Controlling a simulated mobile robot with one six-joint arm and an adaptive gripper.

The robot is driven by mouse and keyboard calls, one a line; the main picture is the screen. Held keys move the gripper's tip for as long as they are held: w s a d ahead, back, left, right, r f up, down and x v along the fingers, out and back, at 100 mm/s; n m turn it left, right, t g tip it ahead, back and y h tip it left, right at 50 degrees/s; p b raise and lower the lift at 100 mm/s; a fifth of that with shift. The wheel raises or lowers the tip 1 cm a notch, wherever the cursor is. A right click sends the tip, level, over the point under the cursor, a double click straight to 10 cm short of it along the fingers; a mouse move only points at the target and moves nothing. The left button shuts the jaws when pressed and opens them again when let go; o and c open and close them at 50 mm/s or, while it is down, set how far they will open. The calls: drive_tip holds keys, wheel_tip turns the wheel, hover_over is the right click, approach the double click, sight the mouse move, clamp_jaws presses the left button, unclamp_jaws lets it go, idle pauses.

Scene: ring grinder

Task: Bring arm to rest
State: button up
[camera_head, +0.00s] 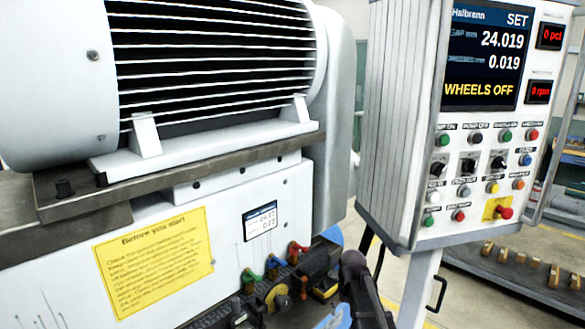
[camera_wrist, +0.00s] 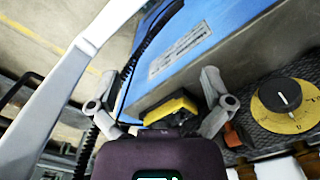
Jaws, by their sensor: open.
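My gripper (camera_wrist: 160,98) shows in the wrist view with its two grey fingers spread wide apart. Nothing is held between them. Beyond the fingers, a yellow and black part (camera_wrist: 172,107) sits against a blue housing (camera_wrist: 215,45); I cannot tell whether a finger touches it. In the head view a dark part of my arm stands at the lower middle, in front of the machine's lower panel, between the coloured levers (camera_head: 275,262) and the control cabinet. My fingers cannot be made out there.
A yellow dial (camera_wrist: 280,95) is close to the right finger. The control cabinet (camera_head: 405,120) stands at right; its screen (camera_head: 487,55) reads "WHEELS OFF". A white post (camera_wrist: 72,75) and dark cables are left of the gripper. Open floor (camera_head: 480,312) shows at lower right.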

drive_tip(key=s+f+b, duration=0.2)
drive_tip(key=s+f, duration=0.1)
drive_tip(key=s, duration=0.4)
drive_tip(key=s+f+b, duration=0.3)
drive_tip(key=s, duration=0.5)
drive_tip(key=shift+d+m, duration=0.25)
drive_tip(key=shift+m, duration=0.05)
drive_tip(key=shift+a, duration=0.1)
idle(1.5)
